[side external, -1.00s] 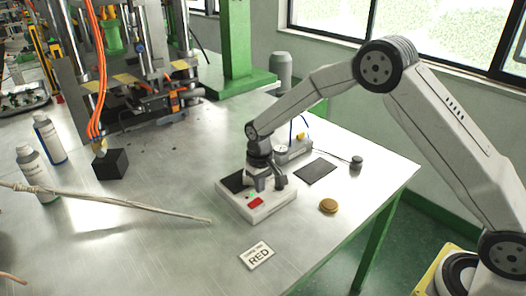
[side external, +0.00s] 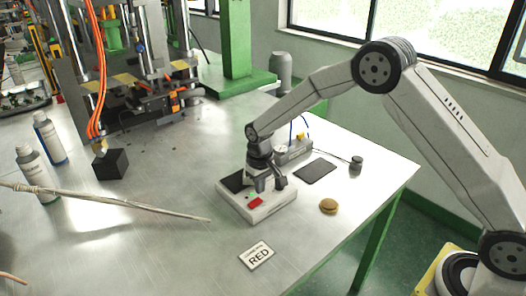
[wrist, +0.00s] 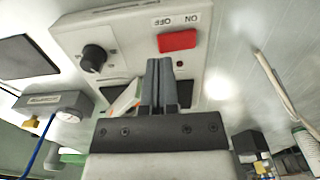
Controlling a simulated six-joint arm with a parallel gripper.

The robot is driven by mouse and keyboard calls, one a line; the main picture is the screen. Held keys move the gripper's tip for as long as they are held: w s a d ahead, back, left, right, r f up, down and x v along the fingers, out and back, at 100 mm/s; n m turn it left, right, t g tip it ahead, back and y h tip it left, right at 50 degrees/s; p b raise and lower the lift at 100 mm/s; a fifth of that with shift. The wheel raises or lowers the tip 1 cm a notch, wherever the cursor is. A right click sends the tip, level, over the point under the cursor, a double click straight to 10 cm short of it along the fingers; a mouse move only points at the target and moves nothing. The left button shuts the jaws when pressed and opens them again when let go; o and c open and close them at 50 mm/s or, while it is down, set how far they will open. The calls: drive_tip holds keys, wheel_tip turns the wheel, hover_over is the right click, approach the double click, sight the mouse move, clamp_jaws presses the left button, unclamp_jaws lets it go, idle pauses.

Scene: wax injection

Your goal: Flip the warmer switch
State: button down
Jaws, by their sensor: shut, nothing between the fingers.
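The warmer (side external: 272,209) is a white box with a dark plate on the bench. Its red switch (side external: 255,202) is on the near side of its top. In the wrist view the red switch (wrist: 177,41) sits beside upside-down ON and OFF labels, with a small dark red dot by it. A black knob (wrist: 93,57) is on the same panel. My gripper (side external: 270,186) is over the warmer, close to the switch. In the wrist view my gripper (wrist: 160,64) is shut and empty, its tips just short of the switch. Contact with the panel cannot be told.
A grey gauge box (side external: 294,151) stands behind the warmer. A dark flat plate (side external: 316,171) and a brown round piece (side external: 329,206) lie to the right. A pale stick (side external: 130,204) lies left. The front bench is mostly clear.

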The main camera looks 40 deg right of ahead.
sight(263, 202)
drive_tip(key=shift+f, duration=1.4)
idle(1.3)
drive_tip(key=shift+r, duration=3.5)
drive_tip(key=s+d+r+t, duration=0.1)
drive_tip(key=s+d+r, duration=0.1)
drive_tip(key=s, duration=1)
drive_tip(key=s+d+r+t, duration=0.1)
drive_tip(key=s+d+r, duration=0.1)
drive_tip(key=s, duration=0.9)
drive_tip(key=shift+s+d+t, duration=0.3)
drive_tip(key=shift+s+d, duration=0.1)
drive_tip(key=shift+d, duration=0.05)
drive_tip(key=shift+r, duration=0.1)
